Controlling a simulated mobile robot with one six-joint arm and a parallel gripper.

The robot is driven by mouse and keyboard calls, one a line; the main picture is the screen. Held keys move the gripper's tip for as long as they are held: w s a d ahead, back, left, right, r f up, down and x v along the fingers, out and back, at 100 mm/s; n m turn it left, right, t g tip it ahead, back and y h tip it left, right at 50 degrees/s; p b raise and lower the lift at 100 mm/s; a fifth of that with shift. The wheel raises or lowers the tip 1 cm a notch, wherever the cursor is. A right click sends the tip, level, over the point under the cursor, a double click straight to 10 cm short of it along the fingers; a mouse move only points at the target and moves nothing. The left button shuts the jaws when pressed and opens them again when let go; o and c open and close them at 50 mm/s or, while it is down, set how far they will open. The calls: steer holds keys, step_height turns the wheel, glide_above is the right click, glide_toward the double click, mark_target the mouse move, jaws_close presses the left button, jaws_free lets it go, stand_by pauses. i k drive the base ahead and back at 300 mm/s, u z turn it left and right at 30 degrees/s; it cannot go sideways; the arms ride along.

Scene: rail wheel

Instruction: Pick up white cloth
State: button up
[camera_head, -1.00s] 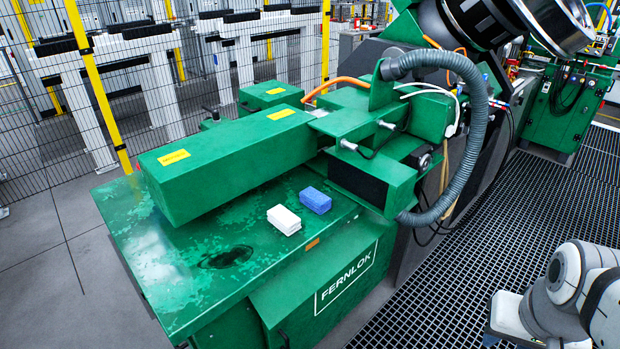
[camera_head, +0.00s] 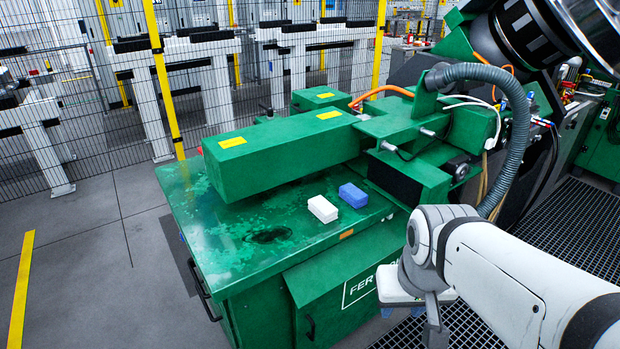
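The white cloth (camera_head: 323,209) is a small folded block lying on the green machine's flat top (camera_head: 215,241), near its front edge. A blue folded cloth (camera_head: 353,195) lies just to its right, close beside it. My gripper (camera_head: 436,335) hangs at the end of my arm at the lower right, in front of the machine and apart from the white cloth. The bottom frame edge cuts it off, and I cannot tell whether its fingers are open.
A long green housing (camera_head: 285,155) stands behind the cloths. A grey ribbed hose (camera_head: 510,110) arches at the right, close to my arm. A dark stained hollow (camera_head: 270,236) lies left of the white cloth. A wire fence with a yellow post (camera_head: 162,80) stands behind.

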mark_target(327, 212)
steer(key=z, duration=0.05)
steer(key=i, duration=1)
steer(key=u, duration=0.05)
